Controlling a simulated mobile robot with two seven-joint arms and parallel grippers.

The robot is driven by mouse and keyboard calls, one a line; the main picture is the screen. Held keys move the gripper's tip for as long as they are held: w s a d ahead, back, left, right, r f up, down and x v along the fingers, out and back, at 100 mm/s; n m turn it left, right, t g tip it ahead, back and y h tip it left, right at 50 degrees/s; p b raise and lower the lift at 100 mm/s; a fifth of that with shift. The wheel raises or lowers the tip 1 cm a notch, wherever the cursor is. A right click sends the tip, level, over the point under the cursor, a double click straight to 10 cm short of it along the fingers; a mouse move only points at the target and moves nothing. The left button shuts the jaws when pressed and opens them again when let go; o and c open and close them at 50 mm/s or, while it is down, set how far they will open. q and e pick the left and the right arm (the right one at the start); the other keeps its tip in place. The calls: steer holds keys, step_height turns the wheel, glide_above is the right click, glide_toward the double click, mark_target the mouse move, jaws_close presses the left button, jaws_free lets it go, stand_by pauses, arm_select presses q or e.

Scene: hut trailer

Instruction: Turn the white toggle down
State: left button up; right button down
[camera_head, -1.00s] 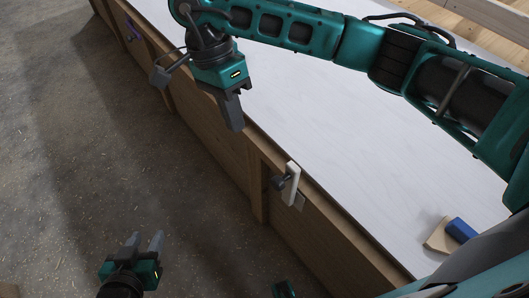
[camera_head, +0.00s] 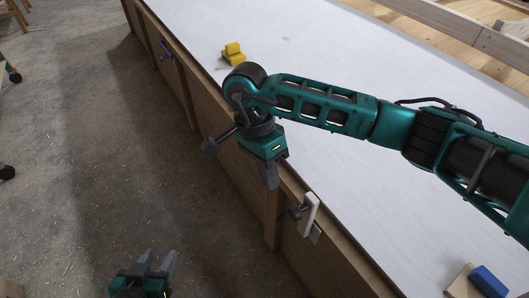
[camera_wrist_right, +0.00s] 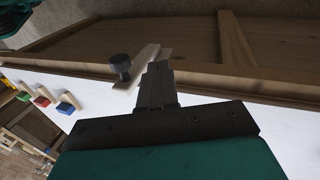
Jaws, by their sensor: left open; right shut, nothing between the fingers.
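The white toggle (camera_head: 311,213) is on the side of the long bench, near its top edge. It stands close to upright, its top leaning slightly right, with a dark round knob (camera_head: 296,212) on its outer face. My right gripper (camera_head: 270,183) is shut and empty, pointing down at the bench edge, left of the toggle and apart from it. In the right wrist view the shut fingers (camera_wrist_right: 156,84) appear close to the toggle (camera_wrist_right: 144,62) and its knob (camera_wrist_right: 120,65); I cannot tell whether they touch. My left gripper (camera_head: 157,258) is open and empty over the floor.
The white bench top (camera_head: 350,175) is mostly clear under my right arm. A yellow block (camera_head: 233,54) sits on it near the far end, and a blue block (camera_head: 488,282) at the lower right. A purple toggle (camera_head: 165,50) is further along the side. The floor (camera_head: 110,150) at left is open.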

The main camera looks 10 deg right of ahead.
steer(key=s, duration=0.1)
steer(key=s+d+f, duration=0.1)
steer(key=s+d+p, duration=0.1)
steer(key=shift+s+f, duration=0.25)
steer(key=shift+s, duration=0.15)
steer(key=shift+s+d+t+b, duration=0.15)
steer(key=shift+s+t+b, duration=0.35)
steer(key=shift+t, duration=0.2)
